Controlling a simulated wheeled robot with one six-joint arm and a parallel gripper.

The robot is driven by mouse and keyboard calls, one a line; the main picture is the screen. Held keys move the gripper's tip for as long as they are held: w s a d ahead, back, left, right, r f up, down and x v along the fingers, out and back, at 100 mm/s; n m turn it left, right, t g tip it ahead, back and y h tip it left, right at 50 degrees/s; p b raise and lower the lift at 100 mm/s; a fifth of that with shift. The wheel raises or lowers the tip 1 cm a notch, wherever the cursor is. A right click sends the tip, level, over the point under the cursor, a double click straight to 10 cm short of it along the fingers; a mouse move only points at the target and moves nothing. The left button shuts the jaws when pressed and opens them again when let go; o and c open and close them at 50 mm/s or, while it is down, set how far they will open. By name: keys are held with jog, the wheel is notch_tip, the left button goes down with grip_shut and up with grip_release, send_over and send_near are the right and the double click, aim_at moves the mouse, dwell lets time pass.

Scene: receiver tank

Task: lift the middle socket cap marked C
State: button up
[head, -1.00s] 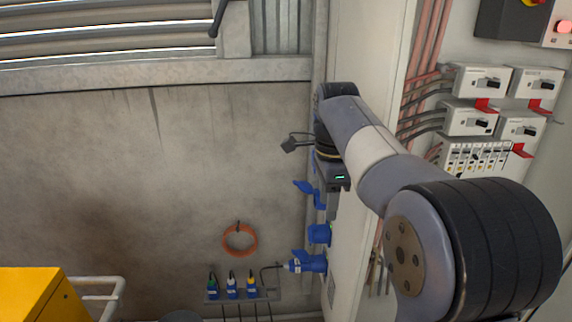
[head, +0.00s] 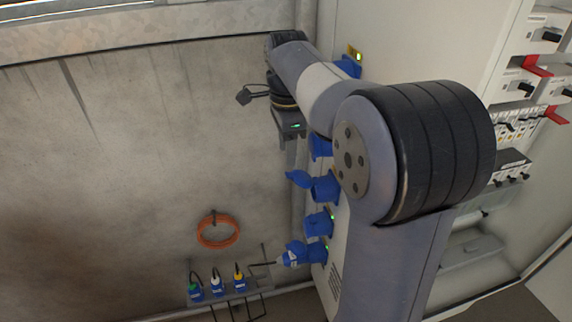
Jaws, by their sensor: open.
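Several blue sockets run down the left edge of the grey cabinet. The upper one (head: 349,66) is partly behind my arm, and another (head: 319,146) sits beside my arm with its face partly hidden. Below it, a socket (head: 326,188) has a blue cap (head: 298,178) standing out to the left. The socket under that (head: 318,224) looks closed, and the lowest one (head: 316,251) has a blue plug in it. No letter C can be read, so I cannot tell which cap bears it. My gripper (head: 289,141) is open and empty, pointing down, left of the sockets and apart from the raised cap.
A rack (head: 232,290) with several plugs and hanging cables is low on the wall. An orange cable coil (head: 218,231) hangs above it. Breakers (head: 517,85) with red levers are on the cabinet's right. The bare wall left of my gripper is clear.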

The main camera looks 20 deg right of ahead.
aim_at(287, 174)
notch_tip(287, 174, down, 6)
jog(key=shift+f, duration=0.15)
jog(key=shift+c, duration=0.2)
grip_shut()
dwell(0.4)
